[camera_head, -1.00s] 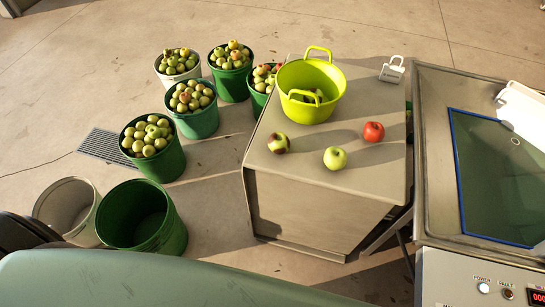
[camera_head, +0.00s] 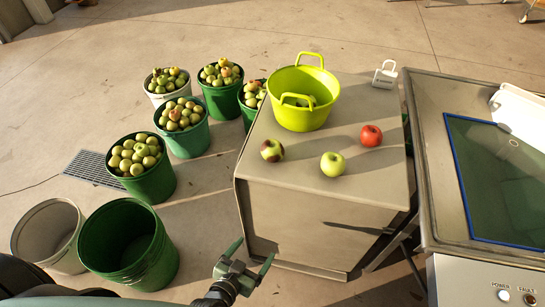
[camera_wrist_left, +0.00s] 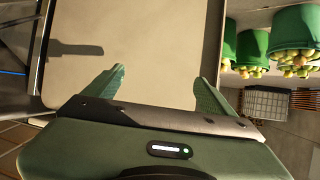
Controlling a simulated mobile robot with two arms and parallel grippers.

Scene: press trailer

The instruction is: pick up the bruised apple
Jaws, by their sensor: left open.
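The bruised apple (camera_head: 272,150), green with dark brown patches, sits near the left edge of the grey table top (camera_head: 300,178). A plain green apple (camera_head: 332,164) and a red apple (camera_head: 371,136) sit to its right, apart from it. My left gripper (camera_head: 248,257) is open and empty, low in front of the table's front face and well below the bruised apple in the picture. In the left wrist view its two green fingers (camera_wrist_left: 158,85) are spread, with a bare table surface (camera_wrist_left: 140,40) beyond them. No apple from the table shows between them. My right gripper is not in view.
Buckets of apples (camera_head: 141,175) and an empty green bucket (camera_head: 127,245) stand left of the table. A metal basin machine (camera_head: 440,190) stands close on the right.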

